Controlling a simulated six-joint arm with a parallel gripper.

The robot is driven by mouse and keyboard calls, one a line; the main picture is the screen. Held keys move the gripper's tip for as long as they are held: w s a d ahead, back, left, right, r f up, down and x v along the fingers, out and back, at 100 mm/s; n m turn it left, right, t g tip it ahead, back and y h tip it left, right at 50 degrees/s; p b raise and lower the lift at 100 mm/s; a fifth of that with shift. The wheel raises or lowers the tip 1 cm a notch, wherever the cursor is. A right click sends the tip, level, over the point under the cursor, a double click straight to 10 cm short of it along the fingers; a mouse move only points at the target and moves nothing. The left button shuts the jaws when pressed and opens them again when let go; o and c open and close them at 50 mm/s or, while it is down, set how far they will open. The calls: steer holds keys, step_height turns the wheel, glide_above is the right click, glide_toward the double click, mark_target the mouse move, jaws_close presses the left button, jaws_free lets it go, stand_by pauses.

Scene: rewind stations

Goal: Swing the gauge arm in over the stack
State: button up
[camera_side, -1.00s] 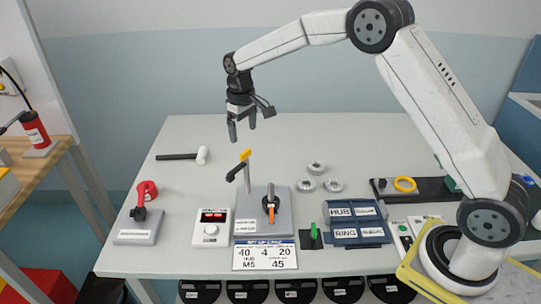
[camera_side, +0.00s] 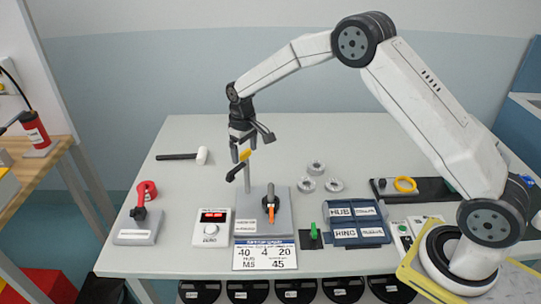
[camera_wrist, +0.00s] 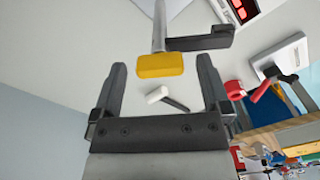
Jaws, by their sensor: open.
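The gauge arm (camera_side: 234,173) is a black bar with a yellow end (camera_side: 244,155), on a thin grey post (camera_side: 247,181) at the left of a grey base plate (camera_side: 248,229). The bar points to the left, away from the stack (camera_side: 270,202), a dark piece with a grey pin and an orange part on the plate. My gripper (camera_side: 240,152) is open, pointing down just above the yellow end. In the wrist view the yellow end (camera_wrist: 160,65) shows between the fingertips of my gripper (camera_wrist: 161,64), with the black bar (camera_wrist: 200,42) beyond it. Contact cannot be told.
A white-headed hammer (camera_side: 202,155) lies at the back left. A red-handled device (camera_side: 138,225) and a display box (camera_side: 211,230) stand at the left front. Several metal rings (camera_side: 316,168) lie right of the plate. Blue bins (camera_side: 345,233) stand further right. The table behind the rings is clear.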

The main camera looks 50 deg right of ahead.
jaws_close()
steer(key=shift+n, duration=0.4)
steer(key=n, duration=0.3)
steer(key=shift+n, duration=0.3)
steer(key=n, duration=0.4)
steer(key=shift+n, duration=0.3)
steer(key=n, duration=0.4)
steer(key=shift+s, duration=0.1)
steer(key=shift+n, duration=2.5)
